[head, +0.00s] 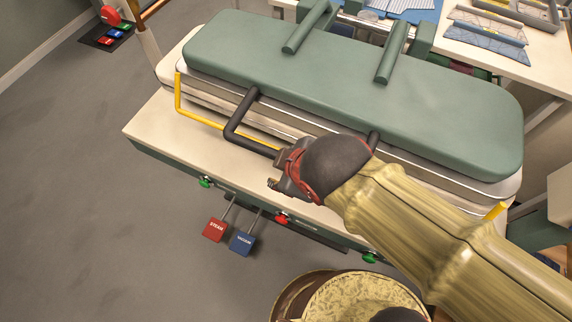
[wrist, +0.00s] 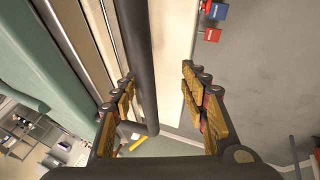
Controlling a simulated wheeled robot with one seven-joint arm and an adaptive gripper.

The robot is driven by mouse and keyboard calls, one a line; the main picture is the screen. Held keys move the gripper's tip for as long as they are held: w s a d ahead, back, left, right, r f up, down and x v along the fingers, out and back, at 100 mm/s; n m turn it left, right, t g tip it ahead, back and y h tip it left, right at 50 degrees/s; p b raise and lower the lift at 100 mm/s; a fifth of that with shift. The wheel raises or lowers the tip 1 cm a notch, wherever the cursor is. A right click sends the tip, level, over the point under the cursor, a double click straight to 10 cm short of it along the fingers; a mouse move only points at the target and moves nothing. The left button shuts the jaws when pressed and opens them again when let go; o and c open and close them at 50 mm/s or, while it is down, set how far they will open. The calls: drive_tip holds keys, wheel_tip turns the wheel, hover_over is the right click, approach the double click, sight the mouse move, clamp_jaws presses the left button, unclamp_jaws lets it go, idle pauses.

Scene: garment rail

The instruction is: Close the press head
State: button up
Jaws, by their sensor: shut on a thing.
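The press head (head: 340,90) is a long green padded slab lying low over the pale lower bed (head: 165,62) of the press. A narrow light band shows between them; I cannot tell whether they touch. A black bar handle (head: 238,120) runs along the front of the head. My gripper (head: 284,178) is at the middle of this handle, shut on it. In the wrist view the handle (wrist: 138,60) passes between the two fingers (wrist: 158,76), closer to the left one. My wrist hides part of the handle in the head view.
A yellow rail (head: 198,117) runs along the press front. Red steam (head: 215,229) and blue vacuum (head: 243,242) pedals stick out below the table edge. A white worktable (head: 470,62) with cloths and trays stands behind.

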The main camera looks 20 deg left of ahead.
drive_tip(key=shift+d, duration=0.1)
drive_tip(key=v, duration=1.2)
idle(0.7)
drive_tip(key=w+d+f+m+h+p, duration=0.1)
drive_tip(key=w+d+m+h+p, duration=0.1)
drive_tip(key=d+m, duration=0.6)
drive_tip(key=w+d+f+m+t+h+p, duration=0.1)
drive_tip(key=w+d+m+h+p, duration=0.1)
drive_tip(key=d+m, duration=0.7)
drive_tip(key=w+d, duration=0.1)
drive_tip(key=d, duration=0.6)
drive_tip(key=shift+w+d, duration=0.25)
drive_tip(key=shift+w, duration=0.15)
